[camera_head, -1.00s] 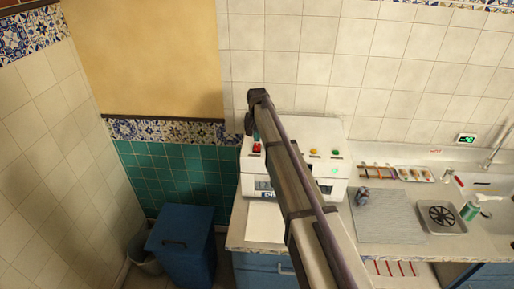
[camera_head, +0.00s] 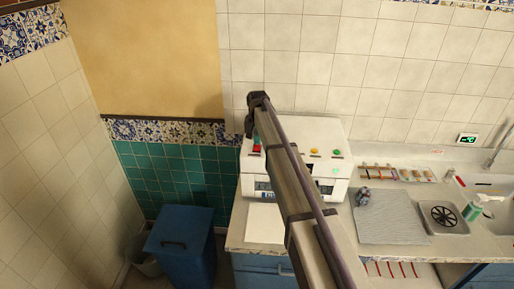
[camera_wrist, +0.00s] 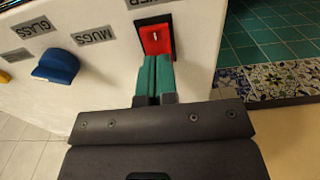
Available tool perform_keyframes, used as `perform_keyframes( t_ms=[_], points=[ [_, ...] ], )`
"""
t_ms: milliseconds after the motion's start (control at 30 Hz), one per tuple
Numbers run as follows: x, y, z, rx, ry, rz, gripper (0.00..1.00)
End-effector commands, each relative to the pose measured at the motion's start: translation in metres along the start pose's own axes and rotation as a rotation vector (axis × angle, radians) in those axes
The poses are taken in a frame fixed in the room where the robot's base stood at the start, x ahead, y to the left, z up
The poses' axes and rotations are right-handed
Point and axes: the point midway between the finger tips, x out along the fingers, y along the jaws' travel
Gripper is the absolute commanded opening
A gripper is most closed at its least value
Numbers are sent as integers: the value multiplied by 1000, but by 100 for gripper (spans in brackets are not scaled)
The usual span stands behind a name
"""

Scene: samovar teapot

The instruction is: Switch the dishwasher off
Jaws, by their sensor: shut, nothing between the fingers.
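The dishwasher (camera_head: 322,132) is the white machine on the counter, partly hidden by my arm in the head view. Its red power switch (camera_wrist: 155,40) sits in a dark frame in the wrist view, under a label cut off at the edge and ending in "WER". The switch also shows small in the head view (camera_head: 257,149). My gripper (camera_wrist: 158,60) has its teal fingers shut together and empty. The fingertips are right at the near edge of the red switch; I cannot tell whether they touch it, or which way it is set.
A blue knob (camera_wrist: 56,66) by the "MUGS" and "GLASS" labels is beside the switch. Yellow (camera_head: 314,152) and green (camera_head: 336,153) buttons are on the dishwasher's right side. A grey mat (camera_head: 392,222) and the sink lie right. A blue bin (camera_head: 181,243) stands on the floor, left.

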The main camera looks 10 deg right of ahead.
Motion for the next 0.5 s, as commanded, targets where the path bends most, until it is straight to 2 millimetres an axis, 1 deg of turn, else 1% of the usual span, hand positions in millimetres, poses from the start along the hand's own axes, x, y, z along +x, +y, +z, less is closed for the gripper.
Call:
perform_keyframes(
  t_ms=[367,500],
  points=[
    [7,0,0,0,0,0,0],
    [2,0,0,0,0,0,0]
  ],
)
